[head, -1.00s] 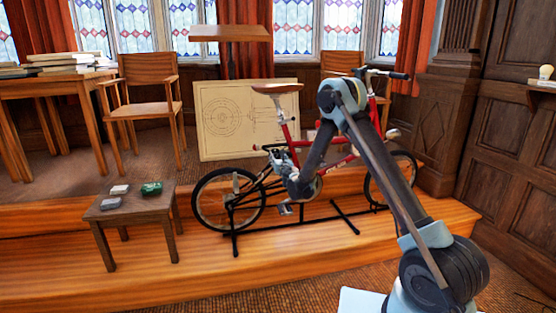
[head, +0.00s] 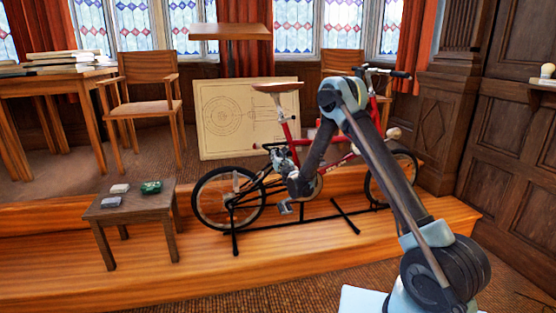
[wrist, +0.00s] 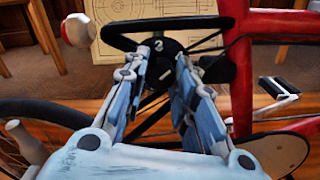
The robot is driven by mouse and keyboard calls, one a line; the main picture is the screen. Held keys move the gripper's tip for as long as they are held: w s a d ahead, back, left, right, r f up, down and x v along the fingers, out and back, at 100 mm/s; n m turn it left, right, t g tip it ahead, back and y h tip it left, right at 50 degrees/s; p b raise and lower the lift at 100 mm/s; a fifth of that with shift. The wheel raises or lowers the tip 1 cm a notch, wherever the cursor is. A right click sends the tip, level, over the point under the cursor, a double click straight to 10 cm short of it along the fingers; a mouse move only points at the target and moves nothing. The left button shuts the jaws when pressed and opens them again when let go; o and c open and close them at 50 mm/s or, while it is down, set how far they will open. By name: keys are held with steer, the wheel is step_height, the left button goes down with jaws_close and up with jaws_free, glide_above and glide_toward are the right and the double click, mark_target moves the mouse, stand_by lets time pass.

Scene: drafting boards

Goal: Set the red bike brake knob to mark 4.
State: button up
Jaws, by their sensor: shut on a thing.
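The red bike (head: 345,158) stands on a black floor stand on the wooden step in the head view; its frame (wrist: 242,75) fills the right of the wrist view. The brake knob (wrist: 160,46) is a dark round piece with a small white mark, perhaps a 2. My gripper (wrist: 163,57) has its two fingers on either side of the knob, shut on it. The fingers hide much of the knob's sides. I cannot make out a pointer or a full scale. In the head view my arm hides the knob.
A black curved bar (wrist: 170,22) crosses just beyond the fingertips. A pedal (wrist: 279,88) juts out at the right of the wrist view. A small table (head: 132,208) with several small items stands left of the bike. A drawing board (head: 222,140) leans behind it.

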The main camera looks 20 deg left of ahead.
steer(key=shift+d+m, duration=0.1)
steer(key=shift+m, duration=1)
steer(key=o, duration=1.1)
steer(key=v, duration=1.2)
